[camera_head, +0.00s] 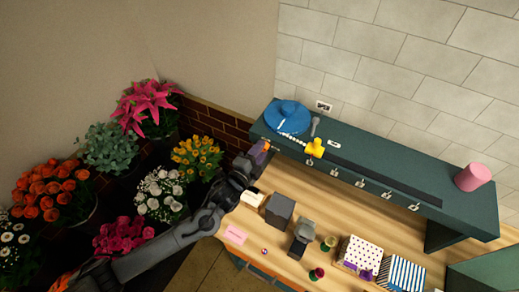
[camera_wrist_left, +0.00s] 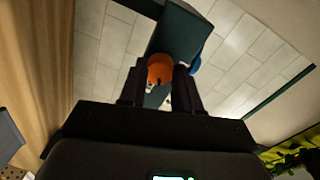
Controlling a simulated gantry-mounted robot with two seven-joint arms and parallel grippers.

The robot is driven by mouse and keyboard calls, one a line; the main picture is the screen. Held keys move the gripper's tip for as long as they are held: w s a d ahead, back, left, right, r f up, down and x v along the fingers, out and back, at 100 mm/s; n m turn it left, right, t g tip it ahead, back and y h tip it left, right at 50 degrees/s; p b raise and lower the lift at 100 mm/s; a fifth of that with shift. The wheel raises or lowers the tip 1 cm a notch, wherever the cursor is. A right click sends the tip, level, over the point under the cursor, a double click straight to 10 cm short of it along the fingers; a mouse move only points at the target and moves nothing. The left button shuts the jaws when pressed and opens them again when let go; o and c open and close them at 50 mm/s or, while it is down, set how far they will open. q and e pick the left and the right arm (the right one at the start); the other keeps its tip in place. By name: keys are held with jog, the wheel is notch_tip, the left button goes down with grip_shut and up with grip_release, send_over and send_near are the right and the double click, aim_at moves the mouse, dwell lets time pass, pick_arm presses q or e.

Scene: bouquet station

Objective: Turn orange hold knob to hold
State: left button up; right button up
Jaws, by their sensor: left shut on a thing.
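The orange hold knob (camera_wrist_left: 160,69) sits between the two fingers of my left gripper (camera_wrist_left: 159,85) in the left wrist view. The fingers are shut on its sides. In the head view my left gripper (camera_head: 262,150) is at the left end of the green shelf, and only a small orange patch of the knob (camera_head: 267,147) shows beside the fingers. The rest of the knob and any marking of its setting are hidden. My right gripper is not in view.
A blue hat (camera_head: 288,116) and a yellow object (camera_head: 315,148) are on the green shelf (camera_head: 355,150) near the gripper. A dark box (camera_head: 279,209) and a grey device (camera_head: 302,237) stand on the wooden table below. Flower buckets crowd the left.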

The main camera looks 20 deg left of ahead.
pick_arm(q)
jog(key=shift+m+y+p, duration=0.4)
jog(key=shift+m+p, duration=0.3)
jog(key=shift+m, duration=1.4)
jog(key=o, duration=1.1)
jog(key=shift+c, duration=0.2)
jog(key=s+a+b, duration=0.1)
jog(key=s, duration=0.9)
jog(key=shift+s+a+r+b, duration=0.2)
jog(key=shift+s+r+b, duration=0.15)
